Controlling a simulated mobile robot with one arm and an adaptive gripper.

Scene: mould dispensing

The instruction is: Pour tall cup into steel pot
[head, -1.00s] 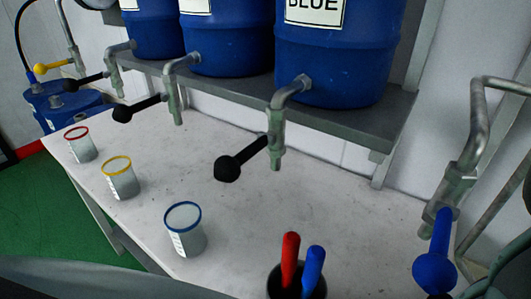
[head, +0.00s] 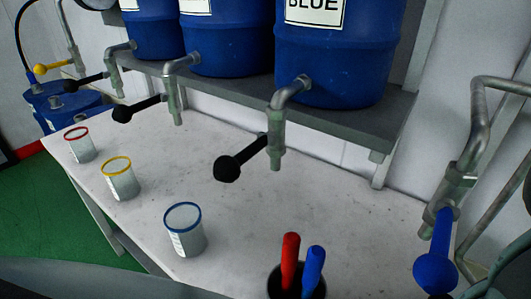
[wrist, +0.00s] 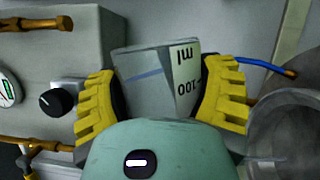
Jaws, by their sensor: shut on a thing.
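My gripper (wrist: 160,88) shows in the wrist view with its two yellow ribbed fingers shut on the tall cup (wrist: 150,65). The cup is greyish and see-through, with a white label reading 100 ml that appears upside down, and a bluish line on its side. Its contents cannot be made out. A round grey metal vessel, apparently the steel pot (wrist: 268,140), is at the right edge of the wrist view, partly cut off. The cup is to the left of it in the picture. My gripper, the held cup and the pot do not show in the head view.
A grey box with a black knob (wrist: 56,101) and brown pipes fills the left of the wrist view. In the head view, red-, yellow- and blue-rimmed cups (head: 184,231) stand on a white table (head: 300,215), below blue drums (head: 335,60) with taps. A dark holder has red and blue handles.

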